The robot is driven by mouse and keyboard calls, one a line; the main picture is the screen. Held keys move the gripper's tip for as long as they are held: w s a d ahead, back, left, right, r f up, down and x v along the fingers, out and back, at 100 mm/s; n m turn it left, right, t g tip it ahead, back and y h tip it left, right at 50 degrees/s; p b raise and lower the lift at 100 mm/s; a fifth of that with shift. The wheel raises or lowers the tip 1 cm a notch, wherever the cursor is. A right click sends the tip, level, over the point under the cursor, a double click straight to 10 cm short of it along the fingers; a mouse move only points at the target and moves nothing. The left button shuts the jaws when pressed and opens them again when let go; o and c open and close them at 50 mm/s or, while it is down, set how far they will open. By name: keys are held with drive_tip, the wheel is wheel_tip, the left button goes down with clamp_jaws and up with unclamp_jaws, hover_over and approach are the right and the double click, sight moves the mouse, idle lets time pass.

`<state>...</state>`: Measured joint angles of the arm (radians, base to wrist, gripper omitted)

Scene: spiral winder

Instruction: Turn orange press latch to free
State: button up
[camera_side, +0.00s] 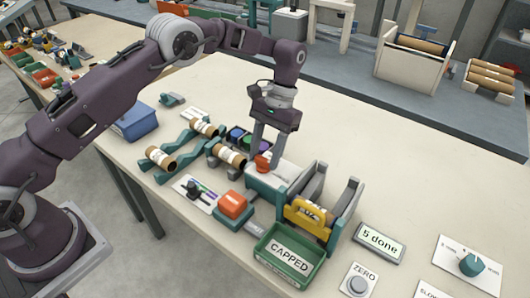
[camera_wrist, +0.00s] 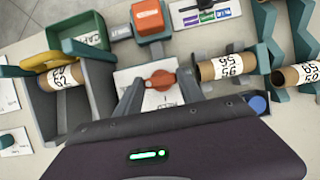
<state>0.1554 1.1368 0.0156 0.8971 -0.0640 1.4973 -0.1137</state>
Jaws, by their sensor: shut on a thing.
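The orange press latch (camera_side: 263,162) is a small knob with a short bar, on a pale plate (camera_side: 273,176) beside the grey and teal winder (camera_side: 314,187). In the wrist view the latch (camera_wrist: 160,80) lies between my two fingers, its bar running roughly across from one finger to the other. My gripper (camera_side: 268,152) points down from above and is shut on the latch. The lettering on the plate (camera_wrist: 150,103) is partly covered and I cannot read the latch setting from it.
A yellow handle (camera_side: 310,214) is on the winder's front. An orange block (camera_side: 232,204), a green bin marked CAPPED (camera_side: 288,254) and a "5 done" sign (camera_side: 380,243) stand near. Labelled tubes (camera_side: 229,156) rest on teal racks left of the gripper.

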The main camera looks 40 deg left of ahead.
drive_tip(key=o, duration=1.4)
drive_tip(key=shift+c, duration=0.2)
drive_tip(key=v, duration=0.7)
